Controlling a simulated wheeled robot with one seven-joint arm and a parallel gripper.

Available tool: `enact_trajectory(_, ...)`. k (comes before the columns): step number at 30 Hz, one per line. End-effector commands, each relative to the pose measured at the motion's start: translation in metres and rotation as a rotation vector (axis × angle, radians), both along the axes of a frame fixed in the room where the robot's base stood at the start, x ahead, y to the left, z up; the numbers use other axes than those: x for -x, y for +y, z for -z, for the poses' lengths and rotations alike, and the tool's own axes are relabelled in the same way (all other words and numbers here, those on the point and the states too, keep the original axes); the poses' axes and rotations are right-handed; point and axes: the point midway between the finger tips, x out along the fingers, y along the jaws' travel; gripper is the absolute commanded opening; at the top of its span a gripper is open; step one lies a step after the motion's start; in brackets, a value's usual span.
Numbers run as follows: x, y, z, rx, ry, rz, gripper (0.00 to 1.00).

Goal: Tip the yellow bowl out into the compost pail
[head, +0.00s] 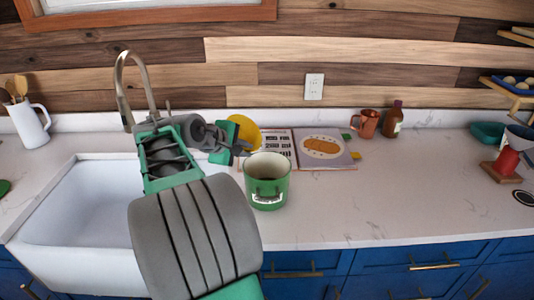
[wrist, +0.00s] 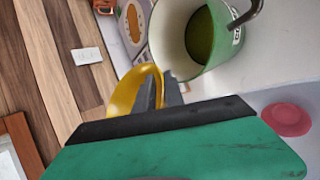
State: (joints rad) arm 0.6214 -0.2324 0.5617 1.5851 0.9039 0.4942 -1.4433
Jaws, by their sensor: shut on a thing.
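The yellow bowl (head: 245,130) is in my gripper (head: 240,147), held by its edge, up behind and to the left of the green compost pail (head: 268,190). In the wrist view the bowl (wrist: 127,94) appears tilted, with the dark fingers (wrist: 170,93) shut on its wall. Much of the bowl is hidden by the gripper, and I cannot see whether it holds anything. The pail (wrist: 172,42) stands upright on the counter, open at the top. An olive-green surface shows inside it; I cannot tell whether it is contents or the pail's floor.
An open cookbook (head: 322,148) lies behind the pail. A copper mug (head: 366,123) and a brown bottle (head: 393,119) stand to its right. The white sink (head: 85,205) and faucet (head: 123,85) are left. The counter (head: 400,195) right of the pail is clear.

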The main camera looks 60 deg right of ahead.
Motion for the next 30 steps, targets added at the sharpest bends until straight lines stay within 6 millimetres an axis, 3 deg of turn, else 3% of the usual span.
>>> enact_trajectory(1,-0.002,0.000,-0.008,-0.003,0.024,-0.002,0.00)
enact_trajectory(20,-0.028,0.000,0.000,-0.005,0.309,0.003,0.00)
enact_trajectory(30,-0.049,0.000,0.027,-0.007,0.510,0.007,0.00)
